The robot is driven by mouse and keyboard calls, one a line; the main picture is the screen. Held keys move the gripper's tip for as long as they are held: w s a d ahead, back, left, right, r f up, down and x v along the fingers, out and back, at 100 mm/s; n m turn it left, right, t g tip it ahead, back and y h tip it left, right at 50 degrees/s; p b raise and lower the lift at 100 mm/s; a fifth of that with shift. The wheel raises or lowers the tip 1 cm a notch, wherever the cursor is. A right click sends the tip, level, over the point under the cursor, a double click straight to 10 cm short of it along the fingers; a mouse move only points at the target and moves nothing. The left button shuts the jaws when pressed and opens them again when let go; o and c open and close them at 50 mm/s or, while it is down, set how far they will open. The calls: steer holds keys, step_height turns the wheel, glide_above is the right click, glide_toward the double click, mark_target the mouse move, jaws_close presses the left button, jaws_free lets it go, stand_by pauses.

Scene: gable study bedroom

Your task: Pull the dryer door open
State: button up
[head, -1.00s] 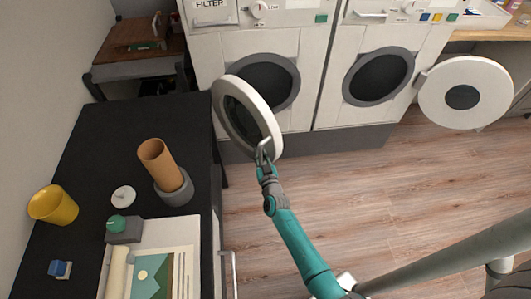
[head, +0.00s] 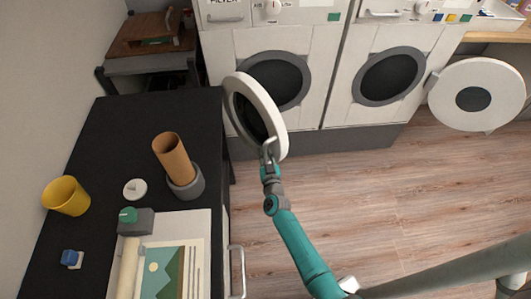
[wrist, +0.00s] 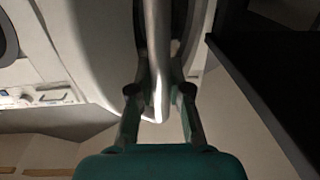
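The dryer is the left white machine (head: 310,55), with a filter drawer at its top left. Its round white-rimmed door (head: 275,112) stands swung wide out to the left, leaving the dark round opening (head: 275,80) uncovered. The door's hinge side is partly hidden behind the door itself.
A black table (head: 95,150) at left holds a yellow cup (head: 66,196), a brown cylinder (head: 173,158) and a picture (head: 170,272); its edge is close to the open door. A second machine (head: 425,45) stands at right, its door (head: 476,95) open.

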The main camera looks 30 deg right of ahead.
steer(key=o, duration=0.4)
steer(key=v, duration=1.2)
stand_by(0.3)
steer(key=s+a+r+n+y, duration=0.1)
steer(key=s+a+r+y, duration=0.15)
steer(key=s, duration=0.85)
steer(key=s+a+r+n+y, duration=0.1)
steer(key=s+a+r, duration=0.15)
steer(key=s, duration=0.85)
steer(key=s+a+r+n+g+y, duration=0.1)
steer(key=s+a+r+g+y, duration=0.1)
steer(key=s+r, duration=1.3)
steer(key=shift+s+a+r+n, duration=0.2)
steer(key=shift+s+a+n, duration=0.2)
steer(key=shift+s, duration=0.4)
